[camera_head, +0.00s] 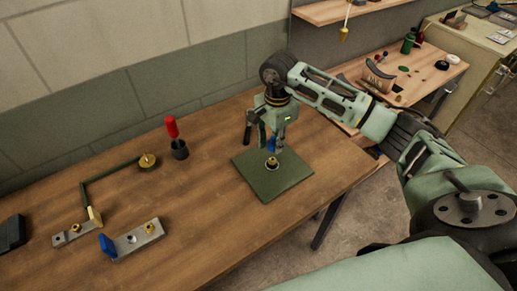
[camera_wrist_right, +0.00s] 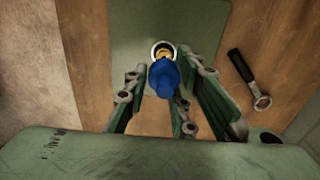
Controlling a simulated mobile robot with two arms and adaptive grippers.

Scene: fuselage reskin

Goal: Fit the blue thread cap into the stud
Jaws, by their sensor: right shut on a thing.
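The blue thread cap (camera_head: 271,144) is between the fingers of my right gripper (camera_head: 273,139), which is shut on it. The wrist view also shows the blue cap (camera_wrist_right: 163,78), with the fingers (camera_wrist_right: 160,92) on either side of it. The stud (camera_head: 272,162) stands on a dark green square plate (camera_head: 268,185) on the wooden table. In the wrist view the stud (camera_wrist_right: 163,51) shows as a brass piece inside a pale ring, partly hidden by the cap. The cap is close over the stud; I cannot tell whether they touch. My left gripper is not in view.
A wrench (camera_wrist_right: 250,80) with a dark handle lies beside the plate. A red-handled tool (camera_head: 171,127) stands in a dark cup (camera_head: 179,149). A green bent rod (camera_head: 109,169) and a metal bracket with a blue part (camera_head: 138,239) lie left. The table between them and the plate is clear.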

